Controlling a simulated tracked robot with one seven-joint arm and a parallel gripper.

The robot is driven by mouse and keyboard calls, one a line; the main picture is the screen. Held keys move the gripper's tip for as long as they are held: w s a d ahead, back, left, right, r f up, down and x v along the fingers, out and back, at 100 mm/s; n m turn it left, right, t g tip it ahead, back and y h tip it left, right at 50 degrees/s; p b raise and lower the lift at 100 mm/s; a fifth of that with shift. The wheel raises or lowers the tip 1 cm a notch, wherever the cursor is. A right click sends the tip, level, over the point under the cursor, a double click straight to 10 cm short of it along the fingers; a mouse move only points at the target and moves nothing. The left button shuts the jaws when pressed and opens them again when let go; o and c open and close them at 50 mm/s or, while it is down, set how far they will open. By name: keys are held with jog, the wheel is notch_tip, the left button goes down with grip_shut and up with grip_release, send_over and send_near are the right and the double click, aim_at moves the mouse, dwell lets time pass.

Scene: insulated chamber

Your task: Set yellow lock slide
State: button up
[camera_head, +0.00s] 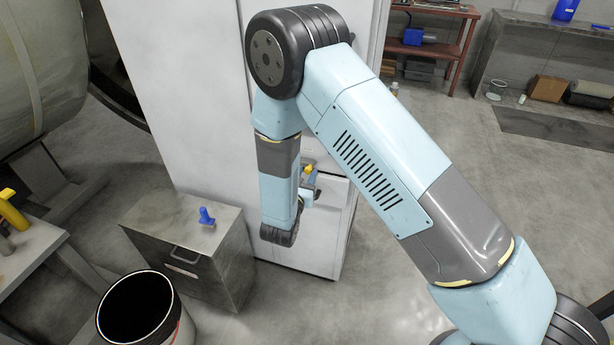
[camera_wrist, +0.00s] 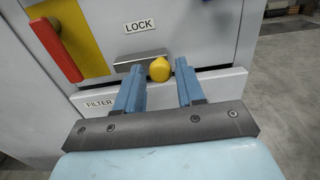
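The yellow lock slide knob (camera_wrist: 159,69) sits on a grey metal bar (camera_wrist: 135,60) below the LOCK label (camera_wrist: 140,26) on the white chamber's front. In the head view the yellow knob (camera_head: 309,169) shows small beside my forearm. My gripper (camera_wrist: 160,72) is open, with its two blue fingers on either side of the knob. My arm hides most of the lock area in the head view, and my gripper (camera_head: 307,187) is partly hidden there.
A red handle (camera_wrist: 55,48) on a yellow plate (camera_wrist: 82,30) stands left of the lock. A FILTER-labelled panel (camera_wrist: 88,103) juts out below it. In the head view, a metal cabinet (camera_head: 190,250) with a blue object (camera_head: 206,216) and a dark-mouthed bin (camera_head: 138,308) stand left.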

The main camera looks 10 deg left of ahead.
grip_shut()
